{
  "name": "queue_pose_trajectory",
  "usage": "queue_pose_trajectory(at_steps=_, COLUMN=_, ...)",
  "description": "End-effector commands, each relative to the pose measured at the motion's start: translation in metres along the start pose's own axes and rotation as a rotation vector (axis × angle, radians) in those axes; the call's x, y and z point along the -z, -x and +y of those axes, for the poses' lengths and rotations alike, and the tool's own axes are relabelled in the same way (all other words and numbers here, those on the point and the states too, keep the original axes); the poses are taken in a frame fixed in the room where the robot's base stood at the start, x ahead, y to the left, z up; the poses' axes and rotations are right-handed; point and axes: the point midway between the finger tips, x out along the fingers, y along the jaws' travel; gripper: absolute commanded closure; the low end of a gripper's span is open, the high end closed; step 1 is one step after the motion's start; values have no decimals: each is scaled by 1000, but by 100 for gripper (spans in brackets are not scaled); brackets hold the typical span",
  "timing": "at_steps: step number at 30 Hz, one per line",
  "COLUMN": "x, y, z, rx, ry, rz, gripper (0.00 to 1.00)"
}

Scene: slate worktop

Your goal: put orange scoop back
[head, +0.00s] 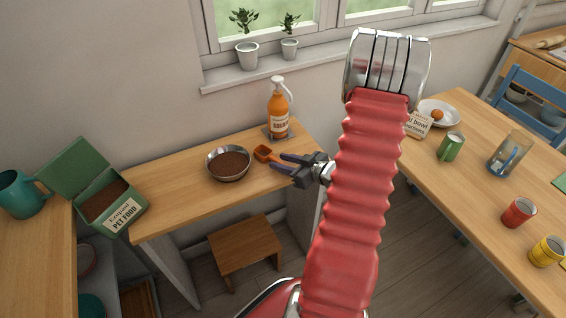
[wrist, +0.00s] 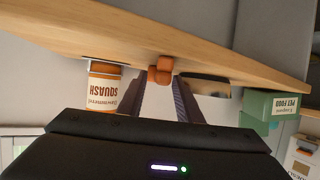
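The orange scoop (head: 263,153) lies on the small wooden table, just right of the metal bowl (head: 229,163) of brown food. My gripper (head: 283,163) is at the scoop's right side, its two fingers apart. In the wrist view the scoop (wrist: 160,70) shows between and just beyond the fingertips (wrist: 160,88), with a gap around it; I cannot tell whether either finger touches it.
An orange squash bottle (head: 279,110) with a pump stands on a grey pad behind the scoop, close to my gripper. A teal mug (head: 20,195) is left of the box. A wooden stool (head: 245,250) stands below. The right table holds a green can (head: 451,147) and a glass (head: 508,155).

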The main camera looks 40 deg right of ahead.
Motion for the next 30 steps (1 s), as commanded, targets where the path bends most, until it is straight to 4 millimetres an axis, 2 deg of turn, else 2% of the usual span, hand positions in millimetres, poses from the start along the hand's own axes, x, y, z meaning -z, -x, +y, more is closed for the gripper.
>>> queue_pose_trajectory(at_steps=21, x=0, y=95, z=1, rx=-5, ry=-1, rz=0, gripper=68)
queue_pose_trajectory(at_steps=30, x=0, y=118, z=0, rx=-2, ry=0, rz=0, gripper=68)
